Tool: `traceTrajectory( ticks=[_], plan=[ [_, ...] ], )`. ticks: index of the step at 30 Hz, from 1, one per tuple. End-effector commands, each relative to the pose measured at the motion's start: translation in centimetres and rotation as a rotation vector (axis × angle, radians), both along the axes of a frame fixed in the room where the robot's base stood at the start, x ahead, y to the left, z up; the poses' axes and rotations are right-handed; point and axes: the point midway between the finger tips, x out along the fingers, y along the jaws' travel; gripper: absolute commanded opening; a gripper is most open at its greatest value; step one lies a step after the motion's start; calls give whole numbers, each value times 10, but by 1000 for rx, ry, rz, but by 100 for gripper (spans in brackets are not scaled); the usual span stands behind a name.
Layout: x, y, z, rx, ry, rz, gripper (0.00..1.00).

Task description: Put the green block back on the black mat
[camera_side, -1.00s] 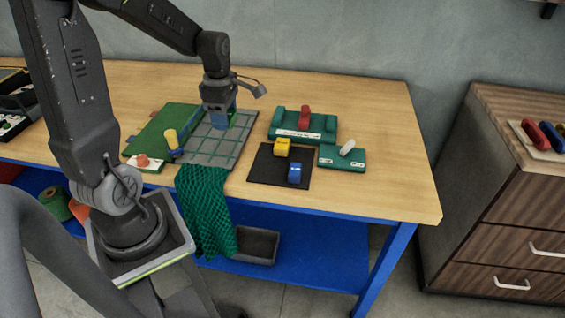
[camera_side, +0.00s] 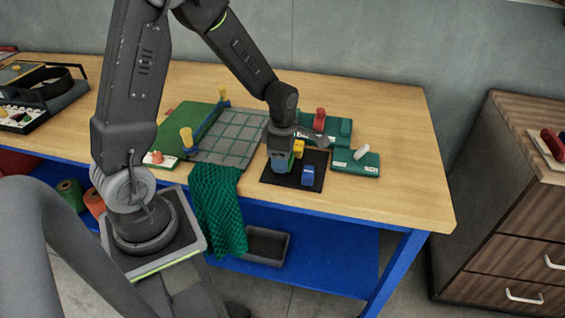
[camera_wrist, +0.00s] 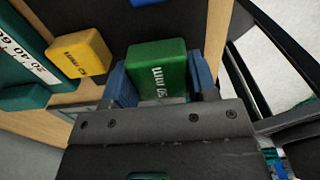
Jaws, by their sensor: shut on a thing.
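The green block (camera_wrist: 158,72) is between the two blue fingers of my gripper (camera_wrist: 165,85) in the wrist view, with white lettering on its face. My gripper (camera_side: 280,164) is shut on it over the left part of the black mat (camera_side: 319,158). In the side view the block is mostly hidden by the gripper. I cannot tell whether it touches the mat. A yellow block (camera_side: 298,148) and a blue block (camera_side: 308,174) stand on the mat, right of my gripper. The yellow block also shows left of the green one in the wrist view (camera_wrist: 80,57).
A green stand with a red piece (camera_side: 320,120) is behind the mat. A smaller green stand with a white piece (camera_side: 361,153) is to its right. The grey gridded board (camera_side: 225,138) and hanging green net (camera_side: 216,205) are to the left. The table's right end is clear.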

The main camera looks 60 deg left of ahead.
Motion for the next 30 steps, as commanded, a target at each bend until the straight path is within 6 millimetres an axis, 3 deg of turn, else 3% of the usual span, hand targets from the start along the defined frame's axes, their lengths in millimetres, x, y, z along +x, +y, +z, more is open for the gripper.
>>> traceTrajectory(
  ticks=[4, 16, 17, 24, 30],
  plan=[
    [0, 0, -18, -1, 2, 0, 24],
    [0, 0, -23, 0, 1, 0, 24],
    [0, 0, -23, 0, 1, 0, 54],
    [0, 0, -22, -1, 1, 0, 77],
    [0, 0, -22, 0, 0, 0, 78]
  ],
)
